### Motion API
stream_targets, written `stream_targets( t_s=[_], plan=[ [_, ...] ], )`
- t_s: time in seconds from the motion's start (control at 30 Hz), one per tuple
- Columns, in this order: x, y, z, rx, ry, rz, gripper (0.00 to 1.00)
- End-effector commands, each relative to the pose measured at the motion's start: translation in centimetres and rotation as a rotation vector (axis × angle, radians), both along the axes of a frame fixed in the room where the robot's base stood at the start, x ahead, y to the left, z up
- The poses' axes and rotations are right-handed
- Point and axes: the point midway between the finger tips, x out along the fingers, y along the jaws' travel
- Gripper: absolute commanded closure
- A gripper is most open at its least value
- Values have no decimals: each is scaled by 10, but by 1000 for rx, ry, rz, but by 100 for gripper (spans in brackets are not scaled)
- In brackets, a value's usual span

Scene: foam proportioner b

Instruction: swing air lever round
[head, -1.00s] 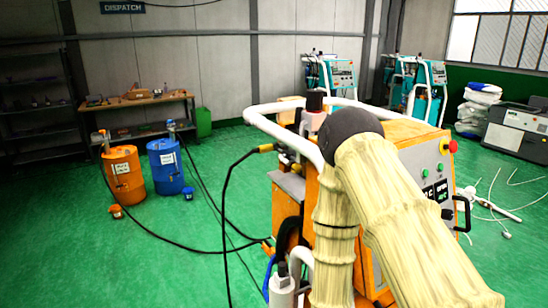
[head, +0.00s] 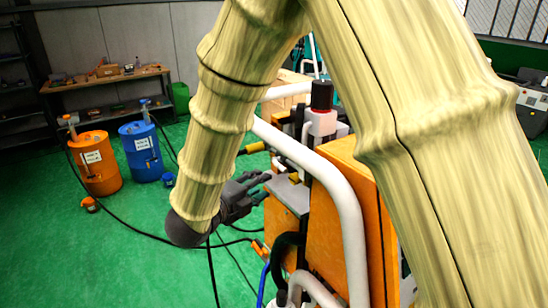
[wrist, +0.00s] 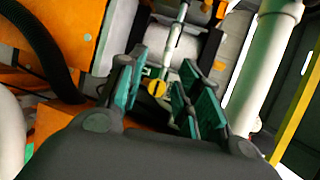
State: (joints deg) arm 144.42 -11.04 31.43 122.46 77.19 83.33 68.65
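My gripper (head: 268,184) reaches in at the side of the orange machine (head: 345,215), near a grey plate with a small yellow part (head: 295,178). In the wrist view my gripper (wrist: 162,75) is open, with teal-padded fingers apart. A round yellow end with a dark slot (wrist: 157,89) shows between the fingers; a pale rod (wrist: 175,40) runs behind it. This may be the air lever, but I cannot tell for sure. I see no finger closed on it, and whether any finger touches it is unclear.
A white tube frame (head: 345,215) curves close beside my gripper. A dark hose (wrist: 45,50) and a pale pipe (wrist: 262,70) flank it in the wrist view. Orange (head: 95,162) and blue (head: 142,150) drums stand on open green floor at the left.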

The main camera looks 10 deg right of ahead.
Motion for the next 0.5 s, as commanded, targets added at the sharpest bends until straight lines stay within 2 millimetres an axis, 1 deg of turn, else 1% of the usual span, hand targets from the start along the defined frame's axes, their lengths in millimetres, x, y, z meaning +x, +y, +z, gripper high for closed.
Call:
stream_targets(
  t_s=[0.03,0.07,0.2,0.37,0.5],
  plan=[
    [-1,3,6,8,-17,-10,66],
    [-2,4,8,12,-24,-16,66],
    [1,0,11,20,-36,-27,66],
    [14,-15,9,19,-35,-29,66],
    [30,-32,5,19,-33,-31,66]
  ],
)
